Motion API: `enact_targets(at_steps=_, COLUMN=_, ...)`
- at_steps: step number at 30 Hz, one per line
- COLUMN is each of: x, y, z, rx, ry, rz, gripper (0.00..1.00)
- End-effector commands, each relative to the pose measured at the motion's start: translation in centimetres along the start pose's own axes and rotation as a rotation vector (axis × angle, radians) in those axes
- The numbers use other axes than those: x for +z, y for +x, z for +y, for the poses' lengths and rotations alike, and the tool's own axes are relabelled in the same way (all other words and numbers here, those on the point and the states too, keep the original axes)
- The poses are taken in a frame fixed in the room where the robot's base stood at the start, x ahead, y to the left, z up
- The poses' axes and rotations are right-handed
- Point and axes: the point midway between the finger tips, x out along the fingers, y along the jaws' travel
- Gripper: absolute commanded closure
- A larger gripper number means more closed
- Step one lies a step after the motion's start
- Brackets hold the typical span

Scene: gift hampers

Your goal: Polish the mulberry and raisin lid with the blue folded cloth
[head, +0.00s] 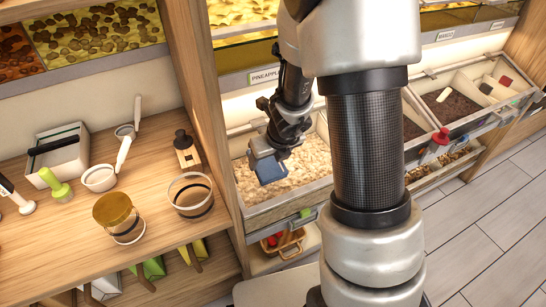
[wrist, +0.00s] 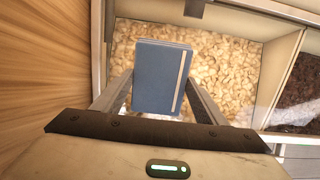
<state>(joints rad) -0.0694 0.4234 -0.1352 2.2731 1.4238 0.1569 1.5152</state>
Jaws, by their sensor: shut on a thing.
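My gripper (head: 272,152) is shut on the blue folded cloth (head: 269,169), a flat blue block. In the wrist view the cloth (wrist: 155,78) sits between the two fingers and shows a pale stripe down its right side. The cloth is over the compartment of pale dried pieces (head: 303,172); I cannot tell whether it touches anything below. A compartment of dark dried pieces (wrist: 302,88) lies to its right, past a pale divider. A glossy, clear patch (wrist: 292,112) shows near the front there. No label naming mulberry or raisin is readable, so I cannot single out that lid.
A wooden post (head: 208,110) stands close left of the bins. The wooden shelf (head: 60,240) left of it holds a grey tray (head: 62,157), scoops, a glass jar (head: 190,196) and an amber-lidded jar (head: 117,213). A red-topped object (head: 436,143) stands at the bins' front edge. Tiled floor (head: 490,225) is clear at right.

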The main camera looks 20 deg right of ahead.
Motion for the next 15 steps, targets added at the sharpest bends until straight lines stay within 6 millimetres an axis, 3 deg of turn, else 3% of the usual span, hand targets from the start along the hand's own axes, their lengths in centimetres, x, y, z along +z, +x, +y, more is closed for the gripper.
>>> enact_targets(at_steps=7, x=0.6, y=0.0, z=-0.4, rx=0.001, ry=0.000, rz=0.000, gripper=0.52)
enact_targets(at_steps=15, x=0.6, y=-0.1, z=-2.8, rx=-0.001, ry=0.002, rz=-0.001, gripper=0.52)
